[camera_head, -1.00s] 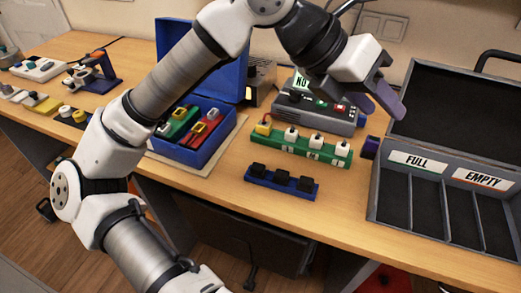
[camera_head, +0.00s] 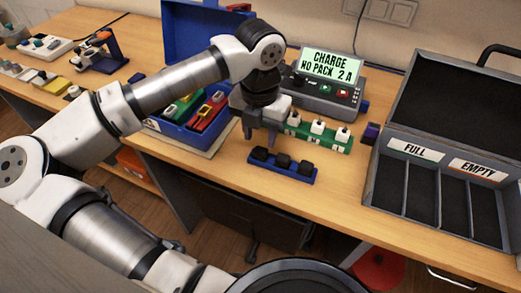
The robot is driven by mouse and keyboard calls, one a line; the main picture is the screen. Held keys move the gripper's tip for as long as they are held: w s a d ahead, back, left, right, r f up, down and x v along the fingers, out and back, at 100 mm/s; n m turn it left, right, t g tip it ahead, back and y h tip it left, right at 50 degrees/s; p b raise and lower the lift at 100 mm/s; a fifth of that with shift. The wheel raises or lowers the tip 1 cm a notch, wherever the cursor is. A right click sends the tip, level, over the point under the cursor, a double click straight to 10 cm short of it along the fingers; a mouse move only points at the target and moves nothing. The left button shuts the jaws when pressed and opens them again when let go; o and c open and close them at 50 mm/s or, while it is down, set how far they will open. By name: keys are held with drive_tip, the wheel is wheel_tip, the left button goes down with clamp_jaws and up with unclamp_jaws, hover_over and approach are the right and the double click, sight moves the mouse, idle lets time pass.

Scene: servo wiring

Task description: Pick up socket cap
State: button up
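A blue strip (camera_head: 283,172) lies near the front edge of the table with three black caps in a row; its left black cap (camera_head: 260,153), middle one (camera_head: 282,160) and right one (camera_head: 305,168) all sit on it. I cannot tell which piece is the socket cap. Behind it, a green strip (camera_head: 335,147) carries white plugs or caps, and my gripper hides its left end. My gripper (camera_head: 259,138) points down just above and behind the blue strip's left end. Its two fingers look apart, with nothing visible between them.
A grey charger (camera_head: 325,97) stands behind, its display reading "CHARGE NO PACK 2 A". An open blue box (camera_head: 183,135) with red and green packs is at left. A grey case (camera_head: 380,185) with compartments marked FULL and EMPTY is at right. Table between blue strip and case is clear.

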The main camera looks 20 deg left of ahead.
sight(260, 152)
drive_tip(key=shift+f+p, duration=1.2)
drive_tip(key=shift+f, duration=1.5)
drive_tip(key=c, duration=0.7)
drive_tip(key=shift+r, duration=0.1)
wheel_tip(260, 152, up, 20)
drive_tip(key=b, duration=0.4)
